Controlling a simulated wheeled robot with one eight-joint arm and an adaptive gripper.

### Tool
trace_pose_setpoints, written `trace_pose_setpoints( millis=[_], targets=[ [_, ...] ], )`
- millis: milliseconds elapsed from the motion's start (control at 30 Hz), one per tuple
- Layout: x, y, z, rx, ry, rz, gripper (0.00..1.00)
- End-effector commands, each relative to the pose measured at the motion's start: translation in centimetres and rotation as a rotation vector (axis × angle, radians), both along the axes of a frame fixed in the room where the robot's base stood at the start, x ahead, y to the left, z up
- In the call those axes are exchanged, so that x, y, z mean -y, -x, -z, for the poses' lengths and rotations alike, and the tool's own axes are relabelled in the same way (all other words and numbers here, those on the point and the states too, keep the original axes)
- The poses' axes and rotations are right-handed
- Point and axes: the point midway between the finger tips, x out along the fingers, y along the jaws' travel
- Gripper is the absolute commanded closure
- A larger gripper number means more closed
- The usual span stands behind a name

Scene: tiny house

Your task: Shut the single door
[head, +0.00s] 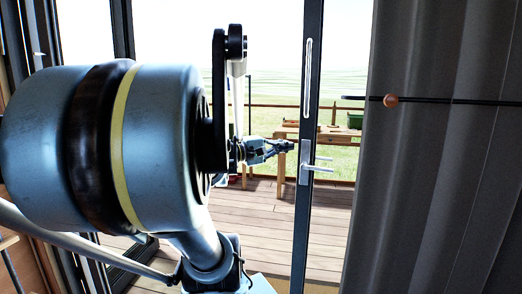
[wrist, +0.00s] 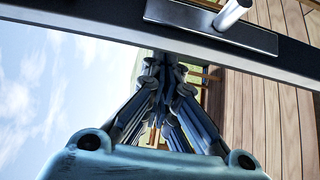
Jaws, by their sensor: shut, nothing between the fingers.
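The single door (head: 308,90) has a narrow dark frame and stands in the middle of the head view. Its silver handle plate (head: 304,163) carries short levers that point right. In the wrist view the door's dark frame (wrist: 110,32) runs across the top, with the handle plate (wrist: 212,27) on it. My gripper (head: 288,146) is just left of the handle plate, close to the door's frame. Its fingers are shut and empty, as the wrist view (wrist: 165,62) also shows. I cannot tell whether the fingertips touch the door.
A grey curtain (head: 430,190) hangs at the right, with a dark rod and round knob (head: 391,101) in front. Outside are a plank deck (head: 265,225), a wooden table (head: 335,131) and a railing. Another dark frame post (head: 122,30) stands at the left.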

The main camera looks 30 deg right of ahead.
Motion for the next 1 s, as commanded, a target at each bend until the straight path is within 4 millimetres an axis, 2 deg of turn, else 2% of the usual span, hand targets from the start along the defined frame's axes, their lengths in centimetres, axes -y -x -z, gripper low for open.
trace_pose_setpoints(
  millis=[1000],
  targets=[
    [-6.4, -0.6, 0.0, 0.0, 0.0, -0.007, 1.0]
  ],
)
